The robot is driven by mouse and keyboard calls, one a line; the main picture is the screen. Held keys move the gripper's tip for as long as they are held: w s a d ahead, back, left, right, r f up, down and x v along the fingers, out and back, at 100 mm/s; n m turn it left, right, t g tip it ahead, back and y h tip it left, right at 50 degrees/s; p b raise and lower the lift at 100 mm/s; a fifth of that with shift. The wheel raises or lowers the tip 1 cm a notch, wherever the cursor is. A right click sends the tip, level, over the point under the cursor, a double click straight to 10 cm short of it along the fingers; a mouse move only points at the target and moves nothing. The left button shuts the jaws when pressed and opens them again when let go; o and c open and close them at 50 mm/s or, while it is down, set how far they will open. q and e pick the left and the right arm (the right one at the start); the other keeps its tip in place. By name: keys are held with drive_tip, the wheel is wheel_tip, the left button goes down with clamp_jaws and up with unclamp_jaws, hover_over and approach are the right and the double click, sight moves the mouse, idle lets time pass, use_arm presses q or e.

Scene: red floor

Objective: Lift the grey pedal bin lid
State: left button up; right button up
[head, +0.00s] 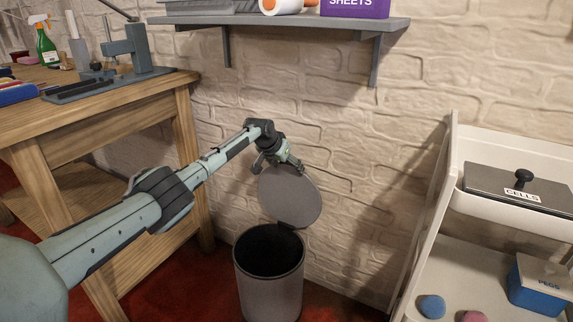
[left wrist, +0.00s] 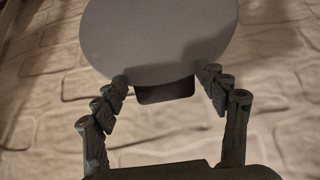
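The grey pedal bin (head: 268,287) stands on the red floor by the brick wall, its dark inside showing. Its round grey lid (head: 290,197) is raised steeply upright on the hinge at the back of the rim. My left gripper (head: 279,166) is at the lid's upper edge. In the left wrist view, the lid (left wrist: 160,35) fills the top middle, with a dark tab (left wrist: 165,92) at its edge. The fingers of my left gripper (left wrist: 163,76) are spread on either side of the tab, with gaps visible. Whether the fingertips touch the lid is unclear. My right gripper is not in view.
A wooden workbench (head: 100,110) with a grey press stands at left. A grey wall shelf (head: 280,21) hangs above. A white rack (head: 430,215) with a lidded tray and blue box (head: 538,288) stands at right. Brick wall is close behind the bin.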

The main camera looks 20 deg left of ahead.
use_arm(q)
drive_tip(key=shift+o, duration=0.5)
drive_tip(key=shift+f, duration=0.15)
drive_tip(key=shift+r, duration=0.25)
drive_tip(key=shift+a+r, duration=0.1)
drive_tip(key=shift+s+r, duration=0.35)
drive_tip(key=shift+r, duration=0.15)
drive_tip(key=v, duration=1)
drive_tip(key=shift+s+r, duration=0.15)
drive_tip(key=shift+s, duration=0.1)
